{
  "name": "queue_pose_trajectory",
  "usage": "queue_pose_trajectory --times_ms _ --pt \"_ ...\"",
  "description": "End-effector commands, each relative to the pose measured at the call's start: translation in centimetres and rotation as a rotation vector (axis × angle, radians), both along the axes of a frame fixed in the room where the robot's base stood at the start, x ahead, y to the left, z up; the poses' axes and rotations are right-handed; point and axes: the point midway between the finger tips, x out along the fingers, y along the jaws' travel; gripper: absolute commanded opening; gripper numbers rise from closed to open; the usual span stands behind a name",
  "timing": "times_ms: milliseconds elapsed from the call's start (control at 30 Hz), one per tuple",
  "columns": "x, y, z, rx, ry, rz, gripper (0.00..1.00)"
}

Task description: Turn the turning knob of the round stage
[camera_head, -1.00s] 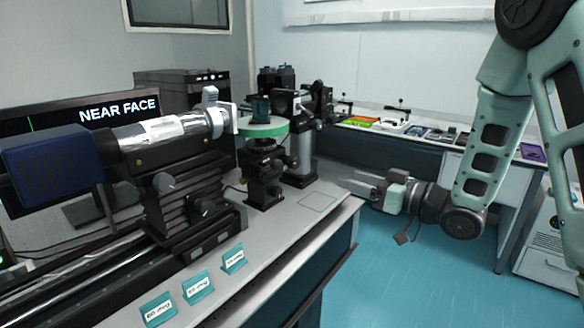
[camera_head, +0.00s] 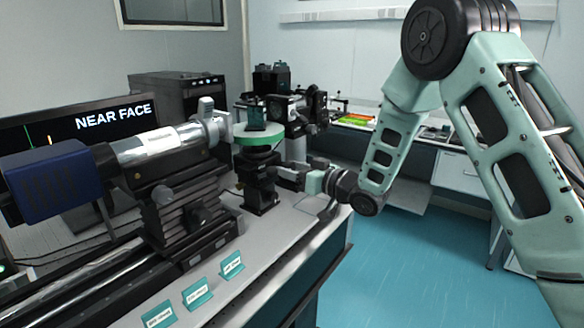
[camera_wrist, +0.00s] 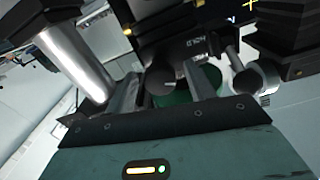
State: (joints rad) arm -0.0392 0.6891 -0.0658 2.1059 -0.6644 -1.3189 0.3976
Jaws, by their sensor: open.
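The round stage (camera_head: 262,139) has a green disc top on a black mount and stands on the optical table beside the silver barrel. A small dark block (camera_head: 255,116) stands on it. My gripper (camera_head: 283,171) is at the right side of the stage's mount, just below the disc, pointing left. In the wrist view, my gripper (camera_wrist: 163,92) is open, with a round black knob (camera_wrist: 160,77) between or just beyond its fingers. I cannot tell whether they touch it. A green surface (camera_wrist: 188,88) shows behind. The knob is hidden by my gripper in the head view.
A silver barrel with a blue end (camera_head: 52,182) lies on a black carriage at left. Black optics (camera_head: 298,115) stand behind the stage. Another round knob (camera_wrist: 246,82) is right of my fingers in the wrist view. Teal label stands (camera_head: 197,293) line the table front.

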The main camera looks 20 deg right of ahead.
Motion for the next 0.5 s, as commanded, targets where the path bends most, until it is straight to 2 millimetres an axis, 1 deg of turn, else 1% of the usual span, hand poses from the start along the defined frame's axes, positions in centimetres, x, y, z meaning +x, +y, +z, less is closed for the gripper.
queue_pose_trajectory --times_ms 267,300,333,433,467,500 --pt "0.13 0.09 -0.03 0.000 0.001 0.000 0.54" --pt "0.12 0.08 -0.03 0.001 0.001 0.000 0.48" --pt "0.13 0.08 -0.02 0.000 0.000 0.000 0.40" --pt "0.12 0.08 -0.02 0.000 0.000 -0.001 0.12" --pt "0.12 0.08 -0.02 0.000 0.000 -0.001 0.09" --pt "0.11 0.07 -0.01 0.000 0.000 -0.001 0.09"
